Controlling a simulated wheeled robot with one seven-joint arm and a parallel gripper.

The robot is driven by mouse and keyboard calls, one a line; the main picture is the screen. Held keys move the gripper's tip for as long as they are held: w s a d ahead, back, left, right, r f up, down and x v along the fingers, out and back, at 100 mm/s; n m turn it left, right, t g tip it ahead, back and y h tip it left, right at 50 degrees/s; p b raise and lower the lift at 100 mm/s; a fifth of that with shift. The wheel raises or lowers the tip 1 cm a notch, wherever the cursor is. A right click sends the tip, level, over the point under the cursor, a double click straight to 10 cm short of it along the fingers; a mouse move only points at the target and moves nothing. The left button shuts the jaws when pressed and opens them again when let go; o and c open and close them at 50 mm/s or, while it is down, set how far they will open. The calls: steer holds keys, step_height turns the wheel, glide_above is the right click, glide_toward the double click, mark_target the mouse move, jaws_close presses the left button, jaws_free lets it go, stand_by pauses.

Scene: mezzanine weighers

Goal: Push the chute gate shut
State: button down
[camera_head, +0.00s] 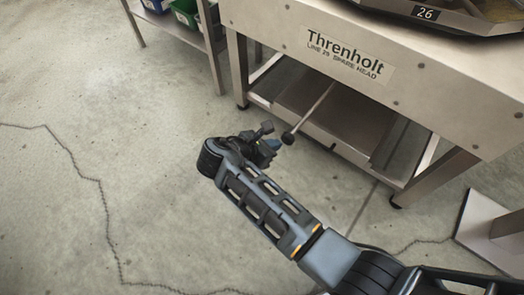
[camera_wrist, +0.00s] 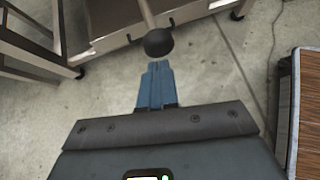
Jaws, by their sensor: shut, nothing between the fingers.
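Under the grey metal frame labelled Threnholt, a thin metal rod (camera_head: 315,108) sticks out and slopes down to a dark ball knob (camera_head: 288,138). The rod also shows at the top of the wrist view (camera_wrist: 147,14), with the knob (camera_wrist: 158,43) at its end. I take it for the gate's handle; the gate plate itself cannot be made out clearly. My gripper (camera_head: 274,145) is shut and empty, close to the knob. In the wrist view its blue fingertips (camera_wrist: 159,66) lie just below the knob; a small gap seems to separate them.
The Threnholt frame (camera_head: 440,108) stands on legs with castors, with a low shelf (camera_head: 340,146) beneath. A bench with green and blue bins (camera_head: 184,10) stands at the upper left. A flat base plate (camera_head: 478,222) lies at the right. The cracked concrete floor (camera_head: 90,170) is clear at left.

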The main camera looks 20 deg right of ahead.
steer(key=shift+w+d+f, duration=0.1)
steer(key=shift+w+d, duration=0.05)
steer(key=shift+d, duration=0.35)
steer(key=shift+w+d, duration=0.2)
steer(key=shift+d, duration=0.2)
steer(key=p, duration=0.3)
glide_toward(320, 99)
steer(key=x, duration=0.7)
steer(key=shift+f, duration=0.2)
steer(key=shift+w, duration=0.1)
steer(key=shift+r, duration=0.1)
